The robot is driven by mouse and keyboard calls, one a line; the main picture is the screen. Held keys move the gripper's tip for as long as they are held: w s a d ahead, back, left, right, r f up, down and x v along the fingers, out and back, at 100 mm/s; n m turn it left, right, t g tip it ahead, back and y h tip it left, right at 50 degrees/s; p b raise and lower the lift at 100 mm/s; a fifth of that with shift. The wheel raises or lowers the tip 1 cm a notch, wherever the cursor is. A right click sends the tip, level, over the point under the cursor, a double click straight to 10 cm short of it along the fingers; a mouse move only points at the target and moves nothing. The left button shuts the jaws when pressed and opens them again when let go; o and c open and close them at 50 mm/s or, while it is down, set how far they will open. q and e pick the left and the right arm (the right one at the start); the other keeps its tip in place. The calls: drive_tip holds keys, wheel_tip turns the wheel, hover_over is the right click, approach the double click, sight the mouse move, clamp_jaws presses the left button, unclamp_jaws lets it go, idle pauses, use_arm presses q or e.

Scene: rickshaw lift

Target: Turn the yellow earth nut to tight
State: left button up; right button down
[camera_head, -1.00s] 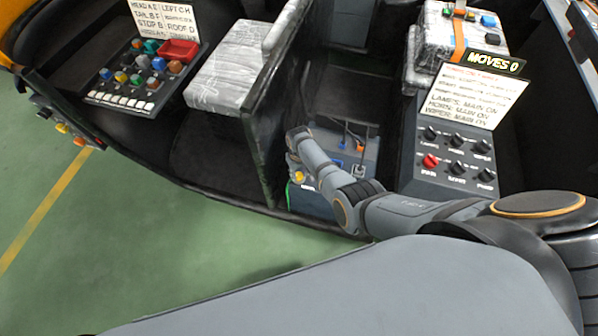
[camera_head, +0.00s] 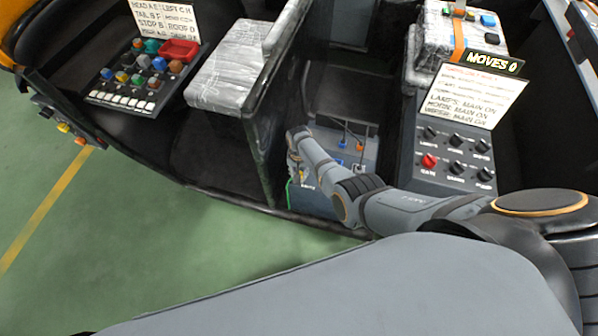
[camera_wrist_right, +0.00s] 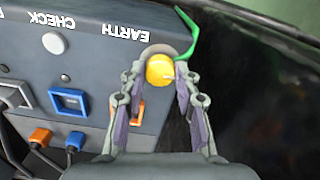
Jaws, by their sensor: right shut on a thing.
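The yellow earth nut (camera_wrist_right: 160,69) sits at the edge of the grey box under the EARTH label in the right wrist view. My right gripper (camera_wrist_right: 158,84) has one finger on each side of the nut and is shut on it. A green wire (camera_wrist_right: 187,42) runs from beside the nut toward the top. In the head view my right arm reaches down to the grey box (camera_head: 318,206), and the wrist and gripper largely hide the nut. The nut's tightness cannot be told. My left gripper is not in view.
Close to the gripper are an orange connector (camera_wrist_right: 137,112), a blue socket (camera_wrist_right: 68,102) and blue and orange plugs on cables. A black seat divider (camera_head: 262,160) stands left of the arm. A knob panel (camera_head: 452,160) is to the right. Green floor (camera_head: 190,250) is open in front.

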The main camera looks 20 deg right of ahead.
idle(0.3)
drive_tip(key=c, duration=1)
unclamp_jaws()
drive_tip(key=shift+r, duration=0.1)
wheel_tip(320, 180, up, 12)
drive_tip(key=shift+f, duration=0.1)
